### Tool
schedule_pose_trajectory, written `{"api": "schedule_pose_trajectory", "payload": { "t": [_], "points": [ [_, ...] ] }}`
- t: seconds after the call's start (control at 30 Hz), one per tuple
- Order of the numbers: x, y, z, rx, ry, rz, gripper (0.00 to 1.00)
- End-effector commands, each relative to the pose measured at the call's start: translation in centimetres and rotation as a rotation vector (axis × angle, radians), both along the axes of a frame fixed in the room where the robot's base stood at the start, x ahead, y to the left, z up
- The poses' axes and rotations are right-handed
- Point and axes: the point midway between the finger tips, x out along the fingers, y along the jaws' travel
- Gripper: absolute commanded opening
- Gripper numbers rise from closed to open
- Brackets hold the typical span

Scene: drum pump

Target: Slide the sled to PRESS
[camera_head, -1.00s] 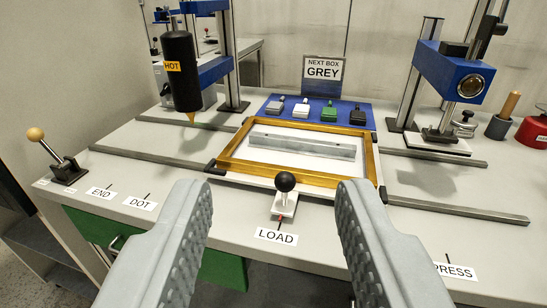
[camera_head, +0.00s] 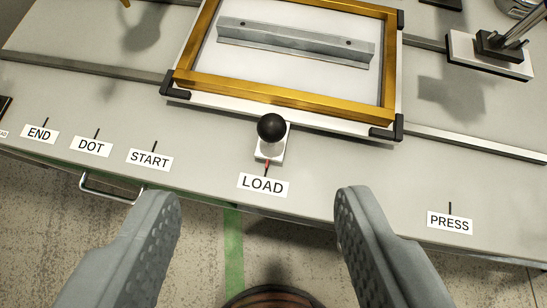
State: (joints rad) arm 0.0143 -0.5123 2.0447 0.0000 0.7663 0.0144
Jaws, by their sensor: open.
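The sled (camera_head: 300,122) is a white plate with a brass-coloured frame (camera_head: 285,98) on it and black corner pieces. A grey metal bar (camera_head: 295,42) lies on the white surface inside the frame. A black ball knob (camera_head: 271,127) stands on a white tab at the sled's front edge. The tab's red pointer is at the LOAD label (camera_head: 263,184). The PRESS label (camera_head: 449,222) is farther right along the bench's front edge. My gripper (camera_head: 258,200) is open and empty, its two fingers spread on the near side of the knob, apart from it.
Rails run left (camera_head: 95,65) and right (camera_head: 480,143) of the sled across the bench. END (camera_head: 39,134), DOT (camera_head: 91,146) and START (camera_head: 149,160) labels lie to the left. A press base (camera_head: 490,55) stands back right. A drawer handle (camera_head: 107,190) sticks out below the bench's front edge.

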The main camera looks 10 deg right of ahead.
Motion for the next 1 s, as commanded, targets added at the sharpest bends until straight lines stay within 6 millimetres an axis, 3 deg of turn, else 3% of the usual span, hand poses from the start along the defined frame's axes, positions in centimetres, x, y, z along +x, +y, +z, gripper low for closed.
{"api": "schedule_pose_trajectory", "payload": {
  "t": [0.1, 0.6, 0.8, 1.0],
  "points": [
    [2.4, -0.2, -0.5, 0.004, 0.122, -0.005, 0.52],
    [10.1, -0.9, -2.8, 0.02, 0.626, -0.026, 0.52],
    [12.0, -1.2, -3.4, 0.026, 0.779, -0.033, 0.52],
    [12.7, -1.2, -3.7, 0.027, 0.84, -0.035, 0.52]
  ]
}}
